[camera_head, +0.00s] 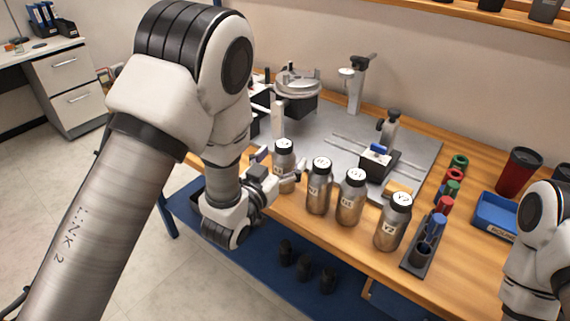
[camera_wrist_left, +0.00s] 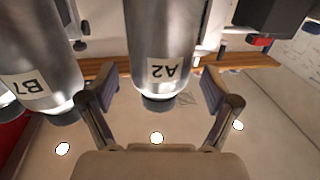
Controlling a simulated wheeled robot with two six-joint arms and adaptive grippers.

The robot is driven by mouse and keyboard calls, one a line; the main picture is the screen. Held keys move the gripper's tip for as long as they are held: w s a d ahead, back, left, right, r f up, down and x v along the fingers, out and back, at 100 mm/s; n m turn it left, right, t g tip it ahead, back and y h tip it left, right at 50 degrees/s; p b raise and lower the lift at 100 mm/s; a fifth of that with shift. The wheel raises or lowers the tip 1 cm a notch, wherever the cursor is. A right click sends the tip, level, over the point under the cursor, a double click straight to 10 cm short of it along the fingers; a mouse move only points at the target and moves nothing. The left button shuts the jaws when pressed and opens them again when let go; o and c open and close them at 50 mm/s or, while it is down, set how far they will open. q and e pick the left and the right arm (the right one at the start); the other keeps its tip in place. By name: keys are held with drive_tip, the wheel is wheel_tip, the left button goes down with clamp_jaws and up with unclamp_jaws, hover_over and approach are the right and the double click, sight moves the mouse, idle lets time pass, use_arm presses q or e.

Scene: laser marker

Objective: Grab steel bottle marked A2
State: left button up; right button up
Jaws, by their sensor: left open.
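The steel bottle marked A2 (camera_wrist_left: 163,40) shows in the left wrist view, its label upside down, between the two fingers of my left gripper (camera_wrist_left: 157,97). Gaps show on both sides of it in that view. In the head view it appears to be the leftmost bottle (camera_head: 284,158) of the row, upright on the wooden bench. My left gripper (camera_head: 280,174) is open around it there, with one finger on either side. My right arm shows at the right edge; its gripper is out of view.
A steel bottle marked B7 (camera_wrist_left: 38,75) stands close beside A2. Other steel bottles (camera_head: 319,187), (camera_head: 351,198), (camera_head: 394,222) continue the row to the right. Behind is the grey marker plate (camera_head: 425,160). A holder (camera_head: 415,262) with coloured cylinders and a blue tray (camera_head: 493,212) stand further right.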

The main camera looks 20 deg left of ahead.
use_arm(q)
drive_tip(key=shift+w+d, duration=0.1)
drive_tip(key=shift+w, duration=0.6)
drive_tip(key=shift+s, duration=0.15)
drive_tip(key=shift+c, duration=1.3)
drive_tip(key=c, duration=1.1)
